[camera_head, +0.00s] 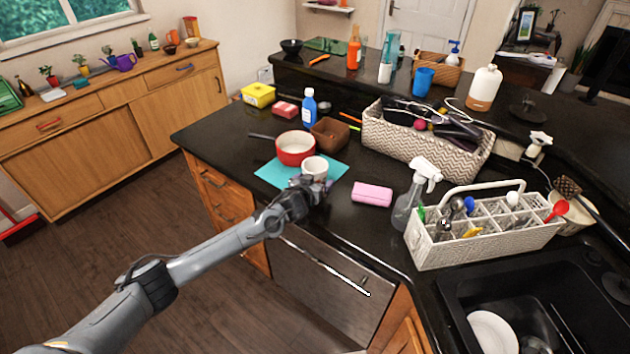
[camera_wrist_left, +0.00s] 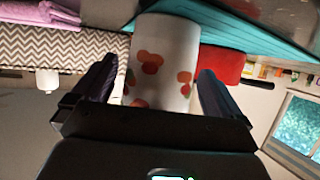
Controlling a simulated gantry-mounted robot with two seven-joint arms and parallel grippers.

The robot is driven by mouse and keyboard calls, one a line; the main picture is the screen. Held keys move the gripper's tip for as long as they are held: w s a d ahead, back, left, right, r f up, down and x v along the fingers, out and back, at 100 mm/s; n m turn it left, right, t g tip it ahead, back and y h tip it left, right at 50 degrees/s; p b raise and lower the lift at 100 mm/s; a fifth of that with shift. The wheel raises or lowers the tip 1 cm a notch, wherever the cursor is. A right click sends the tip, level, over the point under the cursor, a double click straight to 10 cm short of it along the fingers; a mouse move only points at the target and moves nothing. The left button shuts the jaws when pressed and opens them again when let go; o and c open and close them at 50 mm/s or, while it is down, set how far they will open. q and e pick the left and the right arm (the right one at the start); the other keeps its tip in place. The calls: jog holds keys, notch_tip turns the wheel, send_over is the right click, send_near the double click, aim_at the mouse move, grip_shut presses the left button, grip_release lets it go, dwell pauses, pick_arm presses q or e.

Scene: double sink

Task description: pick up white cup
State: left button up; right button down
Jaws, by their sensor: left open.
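The white cup (camera_head: 315,167) stands on the teal mat (camera_head: 341,172) near the counter's front edge, just in front of the red pot. In the left wrist view the cup (camera_wrist_left: 163,60) shows orange-red prints and lies between the two fingers. My left gripper (camera_head: 304,186) is at the cup from the front side. In the left wrist view its jaws (camera_wrist_left: 158,84) are open, one finger on each side of the cup, with gaps visible. The cup's lower part is partly hidden by the gripper in the head view. My right gripper is not in view.
The red pot (camera_head: 295,148) stands close behind the cup. A pink pouch (camera_head: 372,194) lies to the right. A brown box (camera_head: 330,132), spray bottle (camera_head: 413,195), cutlery caddy (camera_head: 485,236) and chevron basket (camera_head: 425,141) crowd the counter. The sink (camera_head: 540,306) is at right.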

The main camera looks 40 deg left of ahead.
pick_arm(q)
jog(key=shift+c, duration=0.2)
jog(key=c, duration=0.9)
jog(key=shift+c, duration=1.1)
jog(key=shift+r, duration=0.2)
